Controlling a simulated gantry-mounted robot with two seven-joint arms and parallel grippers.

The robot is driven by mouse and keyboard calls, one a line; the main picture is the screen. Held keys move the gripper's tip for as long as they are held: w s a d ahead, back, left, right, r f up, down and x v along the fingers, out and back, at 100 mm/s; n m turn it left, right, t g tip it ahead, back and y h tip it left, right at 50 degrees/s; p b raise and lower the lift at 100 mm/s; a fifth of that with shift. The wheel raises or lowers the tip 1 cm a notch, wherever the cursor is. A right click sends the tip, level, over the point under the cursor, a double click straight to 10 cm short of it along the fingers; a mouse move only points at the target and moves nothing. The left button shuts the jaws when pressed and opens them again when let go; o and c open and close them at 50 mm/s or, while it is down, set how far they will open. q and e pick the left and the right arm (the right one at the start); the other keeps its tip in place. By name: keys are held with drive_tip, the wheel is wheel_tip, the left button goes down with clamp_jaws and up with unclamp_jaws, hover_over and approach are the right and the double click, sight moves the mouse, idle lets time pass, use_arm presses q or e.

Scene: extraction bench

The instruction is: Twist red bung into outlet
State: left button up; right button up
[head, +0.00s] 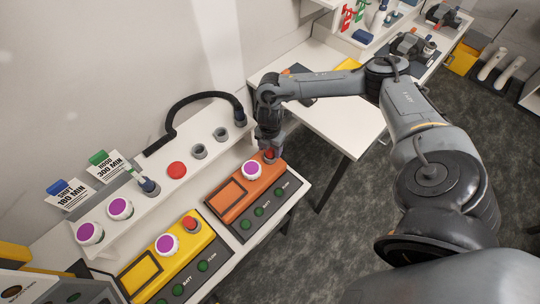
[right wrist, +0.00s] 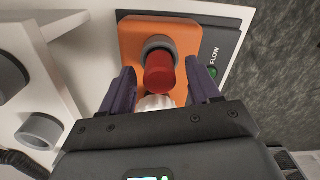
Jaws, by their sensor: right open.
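The red bung (right wrist: 160,74) stands at the grey ring of the outlet (right wrist: 157,44) on the orange unit (head: 236,197). In the head view the bung (head: 270,156) shows at the unit's far end, partly under my right gripper (head: 269,146). In the right wrist view my right gripper (right wrist: 161,72) is open, with one dark finger on each side of the bung and gaps between. I cannot tell how deep the bung sits. My left gripper is not in view.
A white purple-topped knob (head: 252,170) stands close beside the bung. A yellow unit (head: 166,258) with another red piece (head: 190,223) lies to the left. The white shelf behind holds grey cups (head: 199,151), a red disc (head: 176,170) and a black hose (head: 180,108).

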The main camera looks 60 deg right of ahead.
drive_tip(key=shift+f, duration=0.45)
drive_tip(key=n+b, duration=0.2)
drive_tip(key=n, duration=0.3)
drive_tip(key=shift+f, duration=0.15)
drive_tip(key=n+b, duration=0.2)
drive_tip(key=n, duration=0.4)
drive_tip(key=shift+n+b, duration=0.3)
drive_tip(key=n+b, duration=0.1)
drive_tip(key=n, duration=0.2)
